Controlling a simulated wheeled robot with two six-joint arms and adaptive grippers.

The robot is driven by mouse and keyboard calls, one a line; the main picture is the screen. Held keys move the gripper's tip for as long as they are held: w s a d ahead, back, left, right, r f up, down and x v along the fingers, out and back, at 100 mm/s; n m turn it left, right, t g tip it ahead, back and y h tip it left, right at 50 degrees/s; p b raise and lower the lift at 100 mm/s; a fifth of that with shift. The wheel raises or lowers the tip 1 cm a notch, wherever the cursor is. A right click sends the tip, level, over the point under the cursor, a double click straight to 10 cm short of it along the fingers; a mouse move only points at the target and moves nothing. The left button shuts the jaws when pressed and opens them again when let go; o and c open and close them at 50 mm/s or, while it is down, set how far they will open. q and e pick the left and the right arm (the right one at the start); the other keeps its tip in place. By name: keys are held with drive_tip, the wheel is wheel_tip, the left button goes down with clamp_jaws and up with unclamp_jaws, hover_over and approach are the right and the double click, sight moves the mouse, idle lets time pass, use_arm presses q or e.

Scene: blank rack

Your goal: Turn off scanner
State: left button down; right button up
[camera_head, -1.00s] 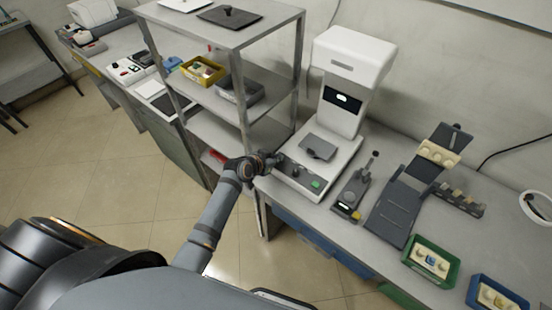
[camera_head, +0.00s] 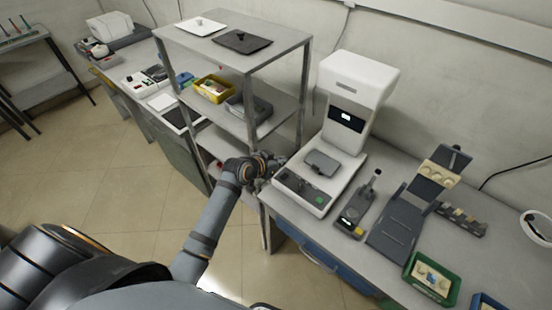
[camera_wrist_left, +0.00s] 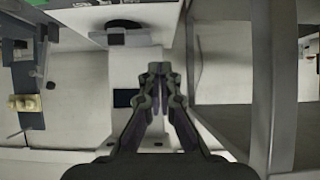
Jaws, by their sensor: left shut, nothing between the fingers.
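The scanner (camera_head: 357,85) is a tall white machine with a small lit dark display (camera_head: 346,117) on its column. A grey plate (camera_head: 321,163) lies on its base. A dark control strip along the base's front carries a green button (camera_head: 319,198) and small dark knobs. My left gripper (camera_head: 276,165) is at the left front corner of the base. It is shut and empty; whether it touches the base I cannot tell. In the left wrist view the shut fingers (camera_wrist_left: 160,75) point at pale surfaces. My right gripper is not in view.
A metal shelf rack (camera_head: 250,62) stands close left of my left gripper. Right of the scanner are a small grey device (camera_head: 357,208), a sloped dark stand (camera_head: 405,215) and a green tray (camera_head: 432,278). Open floor lies left of my arm.

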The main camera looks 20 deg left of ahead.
use_arm(q)
drive_tip(key=s+r, duration=0.1)
drive_tip(key=r, duration=0.1)
drive_tip(key=s+a+r, duration=0.1)
drive_tip(key=r, duration=0.1)
drive_tip(key=shift+s+b, duration=0.3)
drive_tip(key=shift+f, duration=0.15)
